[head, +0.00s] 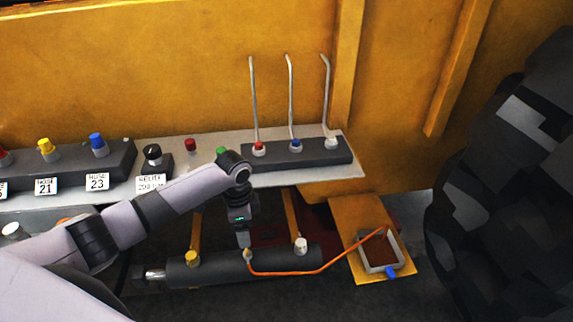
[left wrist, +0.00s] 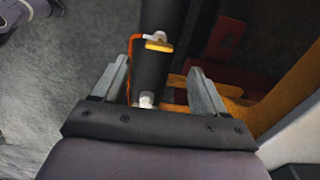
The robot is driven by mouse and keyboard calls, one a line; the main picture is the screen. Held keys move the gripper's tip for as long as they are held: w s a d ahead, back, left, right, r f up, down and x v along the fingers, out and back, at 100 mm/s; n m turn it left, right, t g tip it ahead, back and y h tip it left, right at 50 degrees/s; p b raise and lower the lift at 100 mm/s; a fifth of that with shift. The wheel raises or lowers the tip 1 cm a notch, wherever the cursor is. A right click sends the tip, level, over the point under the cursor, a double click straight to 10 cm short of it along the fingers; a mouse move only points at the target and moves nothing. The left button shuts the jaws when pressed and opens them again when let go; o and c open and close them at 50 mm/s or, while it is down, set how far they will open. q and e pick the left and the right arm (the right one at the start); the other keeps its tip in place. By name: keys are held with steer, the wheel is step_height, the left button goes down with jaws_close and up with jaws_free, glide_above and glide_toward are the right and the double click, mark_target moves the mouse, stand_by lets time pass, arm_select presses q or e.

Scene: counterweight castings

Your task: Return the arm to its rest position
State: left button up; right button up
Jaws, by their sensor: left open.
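My left arm (head: 140,213) reaches in from the left in the head view, across the front of the grey shelf. Its gripper (head: 245,242) points down just above the middle fitting of a dark cylinder. In the left wrist view my gripper (left wrist: 162,68) is open, its two fingers wide apart. Between them show a white fitting (left wrist: 146,100), a yellow piece (left wrist: 158,46) and part of an orange hose (left wrist: 132,45). I see nothing held; contact with the fitting cannot be told. My right gripper is not in view.
The dark cylinder (head: 210,268) lies below the shelf (head: 305,178). The orange hose runs to a small tray (head: 398,252). On the shelf stand a block with three upright bent rods (head: 290,95), a black knob (head: 152,152) and a block with coloured caps (head: 70,168). A big tyre (head: 515,180) stands right.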

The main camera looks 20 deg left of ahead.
arm_select(q)
steer(key=s+d+f+n+t+h, duration=0.2)
steer(key=s+d+f, duration=0.2)
steer(key=d, duration=0.2)
steer(key=s+d+f+n+t+h, duration=0.1)
steer(key=s+d+f+t, duration=0.3)
steer(key=d, duration=0.3)
steer(key=s+a+r+n+t, duration=0.3)
steer(key=s+n, duration=0.3)
steer(key=s, duration=0.5)
steer(key=shift+a+r+t+y, duration=0.15)
steer(key=shift+t+y, duration=0.25)
steer(key=shift+t, duration=0.4)
